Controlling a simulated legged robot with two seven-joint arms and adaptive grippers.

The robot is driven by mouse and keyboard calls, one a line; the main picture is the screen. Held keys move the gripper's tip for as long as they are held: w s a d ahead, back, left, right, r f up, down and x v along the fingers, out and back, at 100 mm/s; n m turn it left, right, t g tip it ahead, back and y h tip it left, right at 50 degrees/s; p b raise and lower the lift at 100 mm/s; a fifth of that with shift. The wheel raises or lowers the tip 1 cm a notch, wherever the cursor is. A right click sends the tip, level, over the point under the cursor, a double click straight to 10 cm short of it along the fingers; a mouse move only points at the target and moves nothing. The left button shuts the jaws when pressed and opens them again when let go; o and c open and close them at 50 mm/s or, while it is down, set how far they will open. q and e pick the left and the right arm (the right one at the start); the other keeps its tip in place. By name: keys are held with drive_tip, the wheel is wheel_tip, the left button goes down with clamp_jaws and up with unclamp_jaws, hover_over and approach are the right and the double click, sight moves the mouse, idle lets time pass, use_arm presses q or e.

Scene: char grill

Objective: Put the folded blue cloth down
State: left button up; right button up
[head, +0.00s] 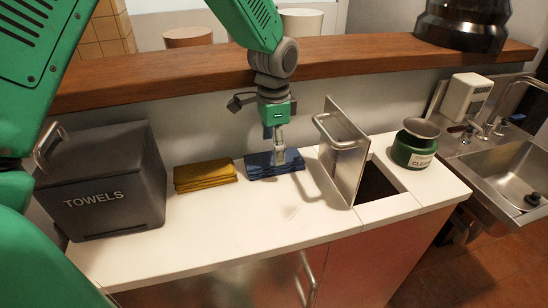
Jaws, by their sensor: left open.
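The folded blue cloth (262,168) lies on the white counter (240,222), between a folded yellow cloth (205,175) and an upright metal lid. My left gripper (279,160) points down over the blue cloth, with its fingertips at or just above the cloth's top. The fingers are open; whether they touch the cloth I cannot tell. My right gripper is not in view.
A dark towels bin (104,190) stands at the left. The metal lid (344,155) stands up beside an opening in the counter. A green cleaner tub (412,152) and a sink (510,170) are at the right. A wooden ledge (160,75) runs behind. The counter's front is clear.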

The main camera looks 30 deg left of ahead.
sight(273, 159)
use_arm(q)
wheel_tip(273, 159, up, 7)
drive_tip(key=shift+r, duration=0.15)
drive_tip(key=shift+s, duration=0.1)
idle(0.6)
